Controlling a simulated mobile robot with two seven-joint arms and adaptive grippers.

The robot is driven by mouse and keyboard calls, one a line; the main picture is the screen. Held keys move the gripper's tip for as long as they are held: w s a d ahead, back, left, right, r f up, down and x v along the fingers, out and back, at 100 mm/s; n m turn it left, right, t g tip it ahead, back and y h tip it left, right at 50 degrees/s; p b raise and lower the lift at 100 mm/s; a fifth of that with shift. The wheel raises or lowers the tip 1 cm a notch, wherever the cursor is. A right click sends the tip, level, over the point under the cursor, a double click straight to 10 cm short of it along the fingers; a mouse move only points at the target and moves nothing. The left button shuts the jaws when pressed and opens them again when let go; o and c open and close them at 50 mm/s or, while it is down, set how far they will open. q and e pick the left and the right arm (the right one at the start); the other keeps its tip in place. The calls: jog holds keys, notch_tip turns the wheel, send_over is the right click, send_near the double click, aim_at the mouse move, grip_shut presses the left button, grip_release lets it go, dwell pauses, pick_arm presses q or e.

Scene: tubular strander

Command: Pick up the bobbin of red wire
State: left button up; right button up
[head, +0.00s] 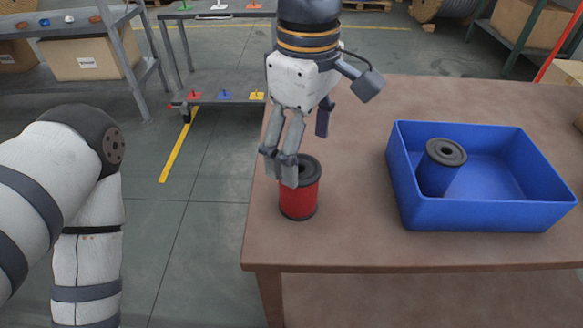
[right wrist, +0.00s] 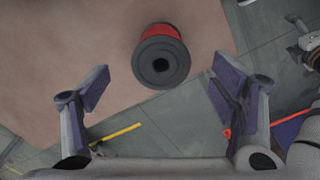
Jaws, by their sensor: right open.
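The bobbin of red wire (head: 298,199) stands upright near the left front corner of the brown table. It has dark flanges and a hole in the top. My right gripper (head: 285,172) hangs over it, open, and its fingers hide part of the top flange. In the right wrist view the bobbin's top flange (right wrist: 161,64) lies beyond and between the open fingers of the right gripper (right wrist: 158,92), with nothing held. My left arm shows at the left of the head view, but its gripper is out of view.
A blue bin (head: 480,217) on the table (head: 350,247) holds a bobbin of blue wire (head: 437,174), right of the red bobbin. The table's left edge is close to the red bobbin. A grey rack with a cardboard box (head: 88,60) and a cart with colored pegs (head: 225,98) stand behind.

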aim_at(299, 191)
notch_tip(299, 191, down, 10)
jog(key=shift+a+b, duration=0.15)
jog(key=shift+b, duration=0.15)
jog(key=c, duration=1.5)
